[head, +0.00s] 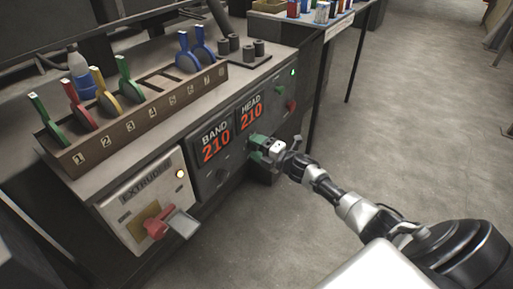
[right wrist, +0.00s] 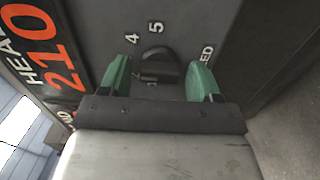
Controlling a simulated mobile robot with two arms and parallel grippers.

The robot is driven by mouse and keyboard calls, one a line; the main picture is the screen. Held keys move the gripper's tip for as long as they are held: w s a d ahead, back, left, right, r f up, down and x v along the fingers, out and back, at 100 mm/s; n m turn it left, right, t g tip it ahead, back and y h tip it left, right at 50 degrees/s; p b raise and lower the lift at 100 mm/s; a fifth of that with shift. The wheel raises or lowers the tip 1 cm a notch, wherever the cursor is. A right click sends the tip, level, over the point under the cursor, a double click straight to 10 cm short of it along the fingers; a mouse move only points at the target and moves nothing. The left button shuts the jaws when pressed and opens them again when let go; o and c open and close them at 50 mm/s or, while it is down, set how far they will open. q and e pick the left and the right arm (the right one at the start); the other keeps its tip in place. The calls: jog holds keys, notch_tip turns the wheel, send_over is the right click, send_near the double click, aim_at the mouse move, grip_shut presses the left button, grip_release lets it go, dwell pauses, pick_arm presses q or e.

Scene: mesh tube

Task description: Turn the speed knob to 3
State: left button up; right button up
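The speed knob (right wrist: 157,68) is a dark round knob on the grey panel, with a dial marked 4 and 5 and a label ending in "ED" beside it. Other dial marks are partly covered, and I cannot tell which number the knob points to. My right gripper (head: 258,147) is up against the machine's front panel below the HEAD display. In the right wrist view its green fingers (right wrist: 159,82) stand apart on either side of the knob, with a visible gap to it. The gripper hides the knob in the head view. My left gripper is not in view.
The BAND display (head: 215,145) and HEAD display (head: 250,112) both read 210. A red button (head: 291,105) and a green light (head: 292,72) are at the panel's right. The extruder box (head: 147,205) has a red lever (head: 156,228). The floor (head: 420,110) at right is open.

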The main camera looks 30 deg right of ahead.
jog(key=shift+s, duration=0.15)
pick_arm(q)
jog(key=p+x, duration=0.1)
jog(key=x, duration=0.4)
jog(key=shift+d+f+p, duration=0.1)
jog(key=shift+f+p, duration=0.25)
pick_arm(e)
jog(key=v, duration=1)
jog(key=shift+s+d, duration=0.15)
jog(key=shift+s, duration=0.05)
jog(key=shift+f, duration=0.1)
